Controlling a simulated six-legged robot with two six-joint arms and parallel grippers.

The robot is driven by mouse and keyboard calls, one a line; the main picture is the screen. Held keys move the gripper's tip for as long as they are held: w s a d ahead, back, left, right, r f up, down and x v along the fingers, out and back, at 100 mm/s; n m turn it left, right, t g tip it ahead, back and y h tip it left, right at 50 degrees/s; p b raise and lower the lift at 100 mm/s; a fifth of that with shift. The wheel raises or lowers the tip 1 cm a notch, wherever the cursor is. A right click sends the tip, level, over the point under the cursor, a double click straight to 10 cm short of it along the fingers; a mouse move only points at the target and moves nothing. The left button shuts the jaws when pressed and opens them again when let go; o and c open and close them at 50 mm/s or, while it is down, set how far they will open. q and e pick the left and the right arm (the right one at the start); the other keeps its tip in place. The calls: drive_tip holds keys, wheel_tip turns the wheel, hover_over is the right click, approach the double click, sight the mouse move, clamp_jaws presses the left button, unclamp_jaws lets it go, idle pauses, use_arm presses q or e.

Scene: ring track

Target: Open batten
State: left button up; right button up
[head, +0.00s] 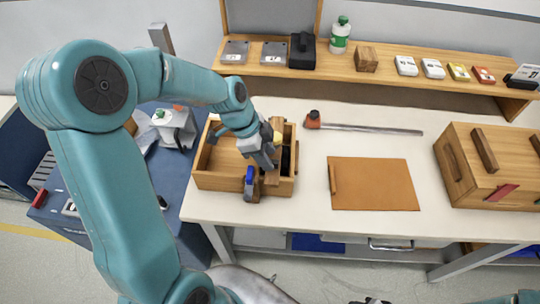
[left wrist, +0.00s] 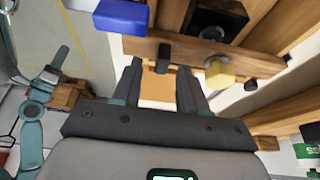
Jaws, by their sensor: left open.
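An open wooden box (head: 225,181) stands at the left of the white table. A wooden bar, seemingly the batten, lies across its right part and shows in the left wrist view (left wrist: 188,55). The bar has a black peg (left wrist: 164,56) and a yellow knob (left wrist: 220,73); a blue handle (head: 249,181) sits at the box's front. My left gripper (head: 270,163) is open over the bar. In the left wrist view its fingertips (left wrist: 160,66) stand either side of the peg, without visible grip. My right gripper seems to show small in the left wrist view (left wrist: 55,67); its jaws are unclear.
A brown board (head: 375,190) lies mid-table, with a metal rod (head: 370,128) behind it. A wooden chest (head: 490,165) stands at the right. Bare table lies between box and board.

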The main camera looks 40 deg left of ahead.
use_arm(q)
drive_tip(key=x, duration=0.2)
drive_tip(key=shift+w+d+f, duration=0.1)
drive_tip(key=shift+w+f, duration=0.2)
drive_tip(key=shift+s, duration=0.15)
clamp_jaws()
